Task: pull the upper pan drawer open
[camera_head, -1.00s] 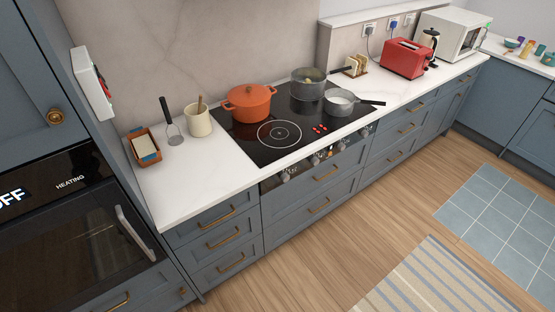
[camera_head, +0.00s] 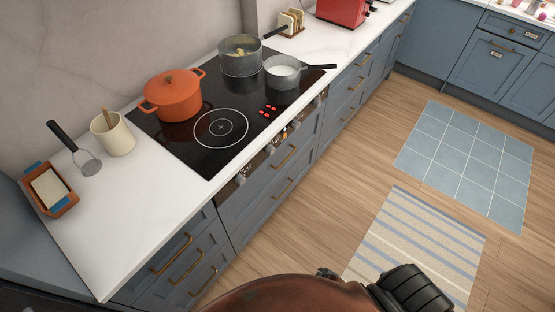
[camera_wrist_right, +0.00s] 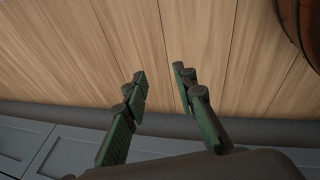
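The upper pan drawer (camera_head: 258,179) is a blue-grey front below the hob's control panel in the head view. Its brass bar handle (camera_head: 285,157) is in plain sight, and the drawer looks shut. A lower drawer with a like handle (camera_head: 283,188) sits beneath it. My right gripper (camera_wrist_right: 161,85) shows in the right wrist view with its two green-padded fingers apart and nothing between them. It is over the wooden floor, away from the handle. My left gripper is in neither view now.
The black hob (camera_head: 210,128) carries an orange pot (camera_head: 173,97) and two grey pans. Three narrower drawers (camera_head: 168,262) stand to the left. A striped rug (camera_head: 420,240) and a tiled mat (camera_head: 470,160) lie on the floor. Blue-grey fronts (camera_wrist_right: 80,150) show in the wrist view.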

